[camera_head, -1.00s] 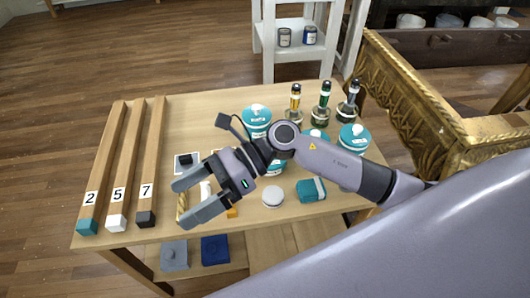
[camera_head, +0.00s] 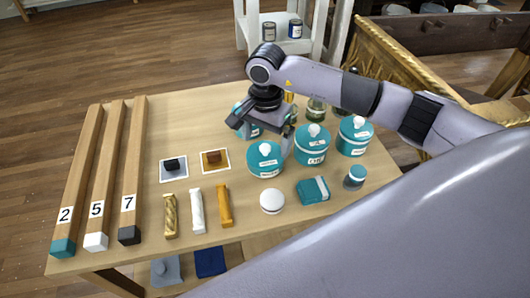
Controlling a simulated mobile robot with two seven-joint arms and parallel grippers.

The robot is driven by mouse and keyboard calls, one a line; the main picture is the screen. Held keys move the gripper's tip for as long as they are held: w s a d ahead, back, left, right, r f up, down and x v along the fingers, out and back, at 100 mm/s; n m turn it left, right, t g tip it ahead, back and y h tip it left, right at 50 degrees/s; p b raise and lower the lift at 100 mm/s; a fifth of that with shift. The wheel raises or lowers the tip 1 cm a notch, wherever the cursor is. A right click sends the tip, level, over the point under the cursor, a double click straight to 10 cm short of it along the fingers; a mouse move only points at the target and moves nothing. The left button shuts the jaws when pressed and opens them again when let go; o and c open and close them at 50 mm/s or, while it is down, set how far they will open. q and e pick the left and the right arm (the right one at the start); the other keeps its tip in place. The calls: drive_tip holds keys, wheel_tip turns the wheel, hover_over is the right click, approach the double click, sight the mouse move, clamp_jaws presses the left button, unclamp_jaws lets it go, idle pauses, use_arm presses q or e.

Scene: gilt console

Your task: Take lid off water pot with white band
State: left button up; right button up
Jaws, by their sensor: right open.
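Several teal pots with teal lids and white knobs stand at the right half of the table: a front-left pot (camera_head: 265,161), a middle pot (camera_head: 311,146) and a right pot (camera_head: 355,136). Another teal pot (camera_head: 252,129) stands behind the front-left one, largely hidden by my right gripper (camera_head: 264,132). The pots have pale labels too small to read, so I cannot tell which holds water. My right gripper points down over the back-left pot, open, with its fingers spread around the lid area. I cannot tell if it touches. My left gripper is out of view.
A white round jar (camera_head: 272,201), a teal box (camera_head: 313,190) and a small teal-topped jar (camera_head: 354,177) stand in front. Several bars (camera_head: 197,210) lie at the front middle. Numbered wooden beams (camera_head: 104,180) lie at left. The gilt console (camera_head: 420,65) borders the right.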

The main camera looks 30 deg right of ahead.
drive_tip(key=shift+f, duration=1.5)
drive_tip(key=c, duration=0.7)
drive_tip(key=shift+r, duration=0.2)
